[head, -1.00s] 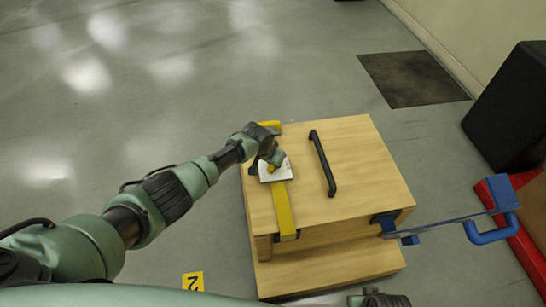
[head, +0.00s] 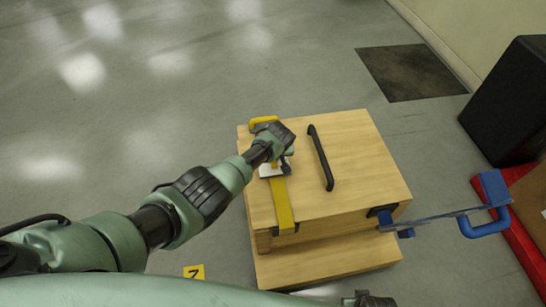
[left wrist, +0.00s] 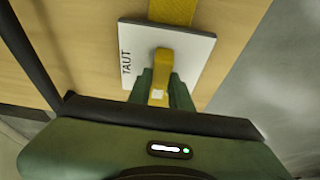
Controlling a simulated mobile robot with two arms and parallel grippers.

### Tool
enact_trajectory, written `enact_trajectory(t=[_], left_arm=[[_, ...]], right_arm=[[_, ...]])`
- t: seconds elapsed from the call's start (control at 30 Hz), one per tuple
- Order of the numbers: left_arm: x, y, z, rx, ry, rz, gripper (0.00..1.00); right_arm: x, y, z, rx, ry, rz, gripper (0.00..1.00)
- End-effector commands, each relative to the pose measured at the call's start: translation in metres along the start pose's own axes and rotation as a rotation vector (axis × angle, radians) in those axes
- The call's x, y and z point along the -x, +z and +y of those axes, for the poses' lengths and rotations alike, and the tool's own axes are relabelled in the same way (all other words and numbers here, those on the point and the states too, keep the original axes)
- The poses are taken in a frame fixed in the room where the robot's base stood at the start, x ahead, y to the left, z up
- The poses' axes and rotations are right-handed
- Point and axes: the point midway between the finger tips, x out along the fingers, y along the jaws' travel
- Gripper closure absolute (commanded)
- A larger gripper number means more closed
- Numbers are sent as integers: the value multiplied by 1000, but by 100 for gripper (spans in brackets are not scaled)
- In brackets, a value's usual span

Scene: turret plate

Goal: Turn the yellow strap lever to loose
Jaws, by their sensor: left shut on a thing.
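The yellow strap lever (left wrist: 162,68) stands on a white plate (left wrist: 190,62) marked TAUT in the left wrist view. My left gripper (left wrist: 158,90) is shut on the lever. In the head view my left gripper (head: 284,157) is over the white plate (head: 268,171) on the wooden crate and hides most of the lever. A yellow strap (head: 283,205) runs from the plate down over the crate's front edge. The plate's other markings are hidden or too small to read. A dark part of mine at the bottom edge may belong to the right arm.
The wooden crate (head: 355,165) has a black bar handle (head: 321,158) right of the plate. A blue bar with a grip (head: 485,228) sticks out to its right. A red-edged pallet (head: 505,232) and a black box (head: 510,100) stand further right.

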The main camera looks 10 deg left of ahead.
Motion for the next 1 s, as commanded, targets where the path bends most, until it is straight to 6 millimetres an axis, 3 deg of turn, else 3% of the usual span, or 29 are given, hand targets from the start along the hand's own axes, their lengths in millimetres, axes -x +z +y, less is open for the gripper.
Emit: enact_trajectory(t=[0.57, 0.6, 0.67, 1.0], left_arm=[[0, 0, 0, 30, -11, 0, 100], [0, 0, 0, 30, -11, 0, 72], [0, -1, 0, 30, -11, 0, 58], [1, -1, 0, 28, -11, 0, 58]], right_arm=[[4, -2, 0, -1, 0, 1, 58], [4, -1, 0, -1, 0, -1, 58], [4, 1, 0, -1, 0, -3, 58], [4, 0, 1, 1, 1, -2, 58]])
